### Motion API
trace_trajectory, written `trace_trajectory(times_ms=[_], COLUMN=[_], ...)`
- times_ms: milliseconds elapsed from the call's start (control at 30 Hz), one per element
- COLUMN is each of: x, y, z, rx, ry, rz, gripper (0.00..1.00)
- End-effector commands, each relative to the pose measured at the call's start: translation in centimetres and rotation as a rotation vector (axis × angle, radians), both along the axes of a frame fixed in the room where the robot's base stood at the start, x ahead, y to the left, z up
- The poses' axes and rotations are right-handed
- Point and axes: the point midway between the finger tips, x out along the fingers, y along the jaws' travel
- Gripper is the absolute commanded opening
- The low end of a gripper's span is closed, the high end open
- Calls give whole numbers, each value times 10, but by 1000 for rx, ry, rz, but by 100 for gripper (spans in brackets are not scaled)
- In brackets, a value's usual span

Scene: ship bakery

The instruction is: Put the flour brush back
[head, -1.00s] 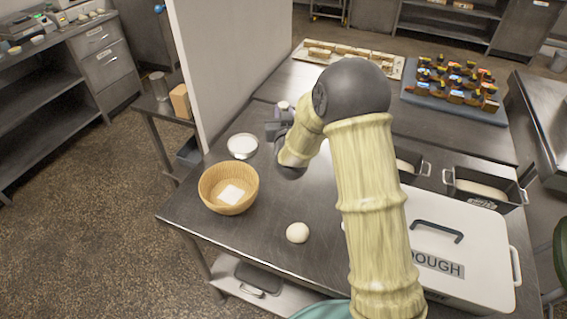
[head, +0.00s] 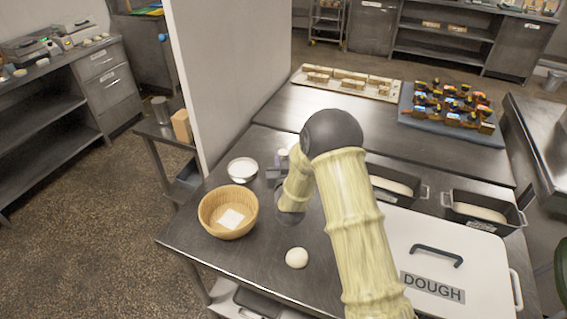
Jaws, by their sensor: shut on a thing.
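My gripper (head: 277,172) shows only in part, as grey pieces at the left of my forearm, above the steel table (head: 255,262) and just right of the white bowl (head: 242,170). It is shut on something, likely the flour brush. My arm hides most of it, and no clear handle or bristles show. A small pale, purplish piece (head: 283,155) sticks up just beyond the gripper; I cannot tell whether it belongs to the brush. I cannot make out a place for the brush.
A lidded dough box (head: 440,245) and loaf tins (head: 483,213) fill the right. A partition wall (head: 225,80) rises behind the white bowl.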

Motion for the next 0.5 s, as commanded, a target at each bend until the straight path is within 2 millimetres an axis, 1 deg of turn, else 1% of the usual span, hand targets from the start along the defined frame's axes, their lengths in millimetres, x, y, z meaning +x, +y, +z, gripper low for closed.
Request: trace_trajectory(times_ms=[67,167,500], x=[0,0,0], y=[0,0,0], z=[-12,-19,-23], rx=[0,0,0], ry=[3,1,-1], rz=[0,-1,0], gripper=[0,0,0])
